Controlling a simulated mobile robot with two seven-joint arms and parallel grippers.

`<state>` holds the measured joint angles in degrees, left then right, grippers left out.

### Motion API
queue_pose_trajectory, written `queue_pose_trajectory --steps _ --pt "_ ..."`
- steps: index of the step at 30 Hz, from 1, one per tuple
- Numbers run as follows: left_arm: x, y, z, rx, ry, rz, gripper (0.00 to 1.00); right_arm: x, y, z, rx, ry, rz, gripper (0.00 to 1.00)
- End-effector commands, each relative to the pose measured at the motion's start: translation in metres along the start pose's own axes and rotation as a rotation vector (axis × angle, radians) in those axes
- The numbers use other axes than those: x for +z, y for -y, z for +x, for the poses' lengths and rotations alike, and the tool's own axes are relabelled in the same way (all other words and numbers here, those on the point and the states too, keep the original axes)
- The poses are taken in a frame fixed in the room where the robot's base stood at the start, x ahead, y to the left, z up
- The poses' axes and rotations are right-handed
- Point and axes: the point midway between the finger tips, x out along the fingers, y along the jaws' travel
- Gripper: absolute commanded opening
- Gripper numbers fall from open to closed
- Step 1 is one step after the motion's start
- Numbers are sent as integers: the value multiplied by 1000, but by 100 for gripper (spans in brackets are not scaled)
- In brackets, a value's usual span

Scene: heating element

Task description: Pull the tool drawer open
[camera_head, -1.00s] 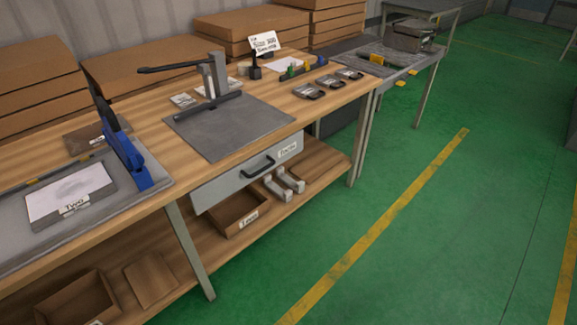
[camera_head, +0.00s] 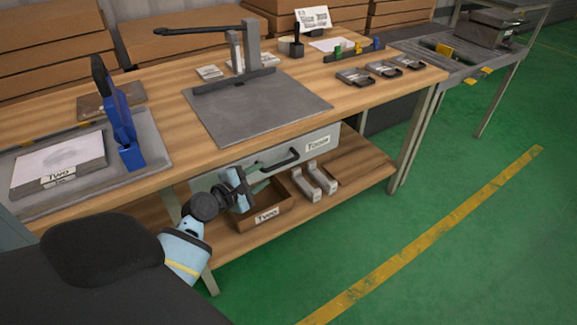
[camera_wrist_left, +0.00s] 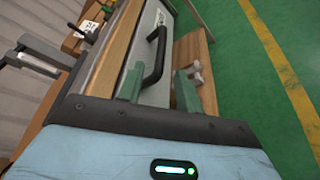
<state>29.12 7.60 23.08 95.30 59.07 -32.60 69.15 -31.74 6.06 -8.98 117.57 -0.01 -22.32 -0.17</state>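The grey tool drawer (camera_head: 322,143) hangs under the wooden bench top, with a label at its right end. Its front looks flush under the bench edge, so it appears closed. It also shows in the left wrist view (camera_wrist_left: 140,58). Its black bar handle (camera_head: 281,160) is mid-front; in the left wrist view the handle (camera_wrist_left: 156,55) lies ahead of and between my green fingers. My left gripper (camera_head: 264,177) is open, just short of the handle and not visibly touching it; it also shows in the left wrist view (camera_wrist_left: 158,84). My right gripper is out of view.
A labelled open box (camera_head: 266,214) and grey brackets (camera_head: 315,178) sit on the lower shelf (camera_head: 352,163) below the drawer. A bench leg (camera_head: 414,140) stands right of it. The green floor (camera_head: 400,240) in front is clear.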

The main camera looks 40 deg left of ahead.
Motion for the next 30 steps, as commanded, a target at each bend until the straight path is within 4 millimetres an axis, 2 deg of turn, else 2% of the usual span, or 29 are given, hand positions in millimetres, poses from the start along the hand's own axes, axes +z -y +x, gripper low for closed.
queue_pose_trajectory --steps 5,12,18,23,30 --pt "0 0 12 -1 1 2 35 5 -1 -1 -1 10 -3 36" --pt "0 1 48 -1 0 4 35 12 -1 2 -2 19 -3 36" --pt "0 1 70 -1 -1 6 35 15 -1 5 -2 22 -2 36" --pt "0 1 77 -1 -1 6 35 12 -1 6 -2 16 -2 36" --pt "0 1 78 -1 -1 6 35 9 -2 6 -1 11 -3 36"
